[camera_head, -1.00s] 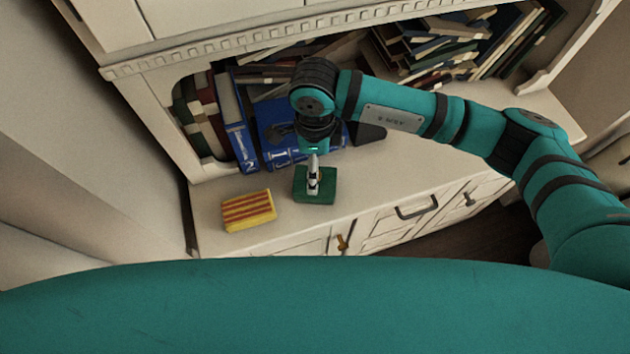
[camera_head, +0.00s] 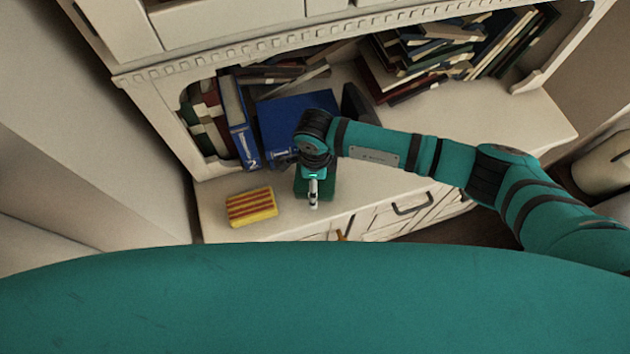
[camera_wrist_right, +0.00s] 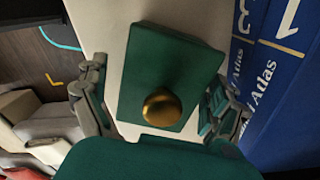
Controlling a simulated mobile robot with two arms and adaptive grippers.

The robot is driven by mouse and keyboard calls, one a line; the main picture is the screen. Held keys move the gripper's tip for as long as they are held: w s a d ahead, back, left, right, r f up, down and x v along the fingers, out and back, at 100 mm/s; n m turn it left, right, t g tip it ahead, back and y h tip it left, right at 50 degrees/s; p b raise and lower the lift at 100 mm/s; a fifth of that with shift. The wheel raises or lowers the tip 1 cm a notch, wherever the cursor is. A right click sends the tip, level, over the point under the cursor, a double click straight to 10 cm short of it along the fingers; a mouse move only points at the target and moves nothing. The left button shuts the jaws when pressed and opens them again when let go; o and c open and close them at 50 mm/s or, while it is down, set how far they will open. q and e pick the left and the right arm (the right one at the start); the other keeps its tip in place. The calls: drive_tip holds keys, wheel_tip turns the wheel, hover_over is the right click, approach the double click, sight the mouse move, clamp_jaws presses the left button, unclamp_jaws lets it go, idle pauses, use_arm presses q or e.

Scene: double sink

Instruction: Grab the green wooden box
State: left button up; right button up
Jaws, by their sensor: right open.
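The green wooden box (camera_head: 328,187) sits on the cabinet's pale countertop, partly hidden behind my right gripper (camera_head: 314,200) in the head view. In the right wrist view the green box (camera_wrist_right: 165,70) lies between the two spread fingers of my right gripper (camera_wrist_right: 155,100). A round brass knob (camera_wrist_right: 161,107) shows on its face. The fingers stand on either side of the box, and I see a gap on the left; on the right the finger is close to its edge. My left gripper is not in view.
A yellow and red striped box (camera_head: 251,207) sits on the counter to the left. Blue books (camera_head: 285,125) stand behind, and more books (camera_head: 440,50) lean on the shelf. The counter (camera_head: 470,130) is clear to the right. Cabinet doors with handles (camera_head: 412,204) are below.

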drive_tip(key=c, duration=1.3)
drive_tip(key=shift+r, duration=0.1)
